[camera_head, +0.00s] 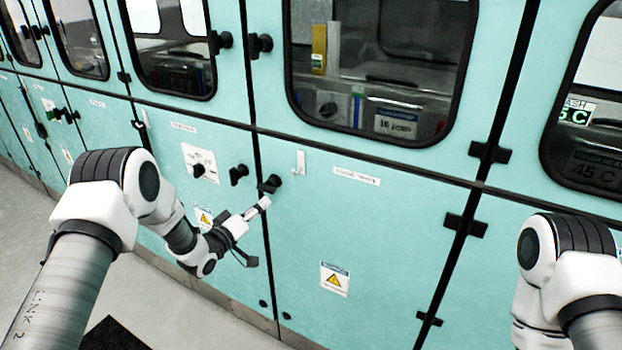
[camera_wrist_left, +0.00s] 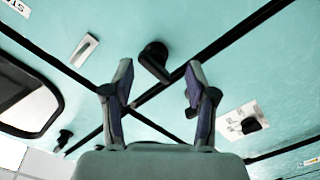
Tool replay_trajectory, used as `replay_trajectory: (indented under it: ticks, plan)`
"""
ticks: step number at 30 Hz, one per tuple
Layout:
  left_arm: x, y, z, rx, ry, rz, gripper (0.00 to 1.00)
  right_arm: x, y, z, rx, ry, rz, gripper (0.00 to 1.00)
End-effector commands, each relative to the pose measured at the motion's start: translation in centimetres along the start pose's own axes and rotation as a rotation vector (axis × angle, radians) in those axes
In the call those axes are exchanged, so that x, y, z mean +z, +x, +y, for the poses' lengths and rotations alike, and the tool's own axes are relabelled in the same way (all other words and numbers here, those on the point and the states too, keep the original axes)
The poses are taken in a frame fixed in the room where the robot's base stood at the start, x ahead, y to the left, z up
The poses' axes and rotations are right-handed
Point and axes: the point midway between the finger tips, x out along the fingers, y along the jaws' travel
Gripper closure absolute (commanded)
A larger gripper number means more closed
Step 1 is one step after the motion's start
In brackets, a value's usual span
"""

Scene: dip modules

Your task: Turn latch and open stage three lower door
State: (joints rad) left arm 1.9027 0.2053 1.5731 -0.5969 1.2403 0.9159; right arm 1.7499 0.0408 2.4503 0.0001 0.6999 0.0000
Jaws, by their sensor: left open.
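The large teal lower door (camera_head: 400,235) at centre right is shut flush in the cabinet wall. Its label strip is too blurred to read. A black latch (camera_head: 270,184) sits at its upper left edge. My left gripper (camera_head: 258,232) is open and empty, just below that latch and in front of the door seam. In the left wrist view, the latch (camera_wrist_left: 155,60) appears between and beyond the spread fingertips of my left gripper (camera_wrist_left: 158,78), with no visible contact. A white handle (camera_head: 300,162) is beside the latch. My right gripper is out of view.
A neighbouring lower door has its own black latch (camera_head: 238,174) and a white knob panel (camera_head: 200,163) close to my left gripper. Windowed upper doors (camera_head: 380,65) are shut above. Black hinges (camera_head: 466,225) line the large door's right edge.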

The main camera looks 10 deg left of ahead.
Motion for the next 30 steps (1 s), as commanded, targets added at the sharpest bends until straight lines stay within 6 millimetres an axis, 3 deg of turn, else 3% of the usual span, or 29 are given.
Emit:
replay_trajectory:
  ticks: [1,3,15,25,26,30]
  plan:
    - [-2.0,0.2,0.6,0.005,0.006,0.026,0.43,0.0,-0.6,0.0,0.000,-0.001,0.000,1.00]
    - [-2.8,0.4,0.9,0.006,0.007,0.035,0.43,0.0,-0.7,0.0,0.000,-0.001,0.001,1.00]
    - [-2.7,7.0,0.9,0.004,0.009,0.033,0.43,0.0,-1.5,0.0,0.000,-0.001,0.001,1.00]
    - [-2.7,7.9,0.8,0.002,0.006,0.032,0.43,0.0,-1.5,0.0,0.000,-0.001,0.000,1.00]
    - [-2.7,7.9,0.8,0.002,0.006,0.032,0.50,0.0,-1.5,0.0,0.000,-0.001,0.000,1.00]
    - [-2.7,7.9,0.8,0.003,0.007,0.032,0.99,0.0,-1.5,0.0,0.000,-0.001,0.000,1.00]
